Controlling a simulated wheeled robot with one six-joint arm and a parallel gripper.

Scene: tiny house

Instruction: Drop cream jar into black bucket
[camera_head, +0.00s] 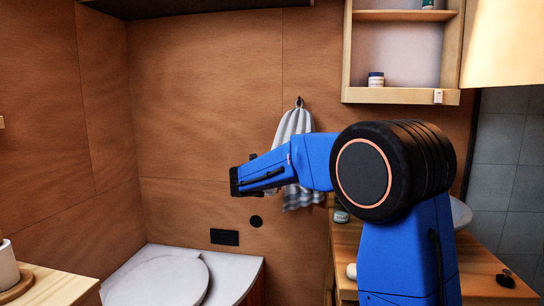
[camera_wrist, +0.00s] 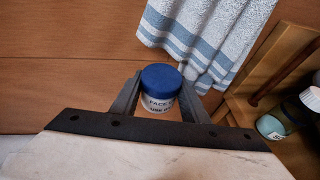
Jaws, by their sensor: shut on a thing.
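The cream jar (camera_wrist: 160,78) has a blue lid and a white label with dark lettering that begins "FACE". In the wrist view it stands between the two fingers of my gripper (camera_wrist: 160,100), which is shut on it. In the head view my gripper (camera_head: 236,182) is at the end of the blue arm, left of the towel, above the white toilet bench. The jar cannot be made out in the head view. No black bucket shows in either view.
A striped towel (camera_head: 296,130) hangs on a wall hook, also seen in the wrist view (camera_wrist: 205,35). A white bench with a round lid (camera_head: 158,282) is below. A wooden counter (camera_head: 485,275) is right. An open shelf (camera_head: 400,95) holds another small jar (camera_head: 376,80).

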